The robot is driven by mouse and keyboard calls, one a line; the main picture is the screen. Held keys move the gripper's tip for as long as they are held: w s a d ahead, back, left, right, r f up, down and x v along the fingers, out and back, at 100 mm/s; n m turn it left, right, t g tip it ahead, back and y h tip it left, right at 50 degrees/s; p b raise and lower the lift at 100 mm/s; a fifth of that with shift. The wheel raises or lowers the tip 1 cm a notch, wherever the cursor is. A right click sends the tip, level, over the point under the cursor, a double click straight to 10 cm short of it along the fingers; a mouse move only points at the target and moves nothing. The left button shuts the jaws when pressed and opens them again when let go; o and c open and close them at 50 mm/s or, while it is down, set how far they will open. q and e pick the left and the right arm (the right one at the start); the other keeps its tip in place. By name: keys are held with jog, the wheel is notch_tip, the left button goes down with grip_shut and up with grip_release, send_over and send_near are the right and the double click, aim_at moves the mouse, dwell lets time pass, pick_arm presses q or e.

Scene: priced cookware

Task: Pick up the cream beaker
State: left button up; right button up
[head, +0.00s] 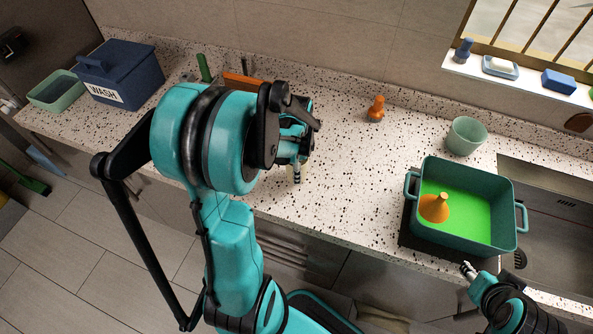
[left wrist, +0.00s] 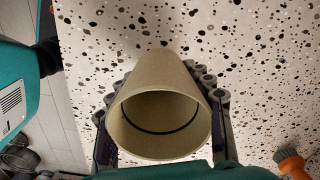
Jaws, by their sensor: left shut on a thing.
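The cream beaker (left wrist: 160,95) is between the fingers of my left gripper (left wrist: 162,78) in the left wrist view, its open mouth facing the camera. The fingers press on both its sides. In the head view my left gripper (head: 299,140) is over the counter, and my arm hides nearly all of the beaker; only a small pale part (head: 297,173) shows below the fingers. I cannot tell whether the beaker touches the counter. My right gripper (head: 469,269) is at the lower right, by the counter's front edge; its fingers are too small to read.
A teal pan (head: 471,246) with an orange funnel (head: 434,208) stands at the right. A pale green cup (head: 466,136) and an orange object (head: 376,108) stand behind. A blue WASH box (head: 118,78) and green tub (head: 57,90) are at the left. The middle counter is clear.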

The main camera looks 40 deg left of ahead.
pick_arm(q)
notch_tip(320, 180, up, 2)
jog(key=shift+r+p, duration=0.15)
jog(key=shift+p, duration=0.2)
jog(key=d+r+p, duration=0.2)
jog(key=d+r, duration=0.4)
jog(key=d, duration=0.5)
jog(key=shift+w+d+r+p, duration=0.15)
jog(key=shift+d+r+p, duration=0.15)
jog(key=shift+d+r, duration=0.1)
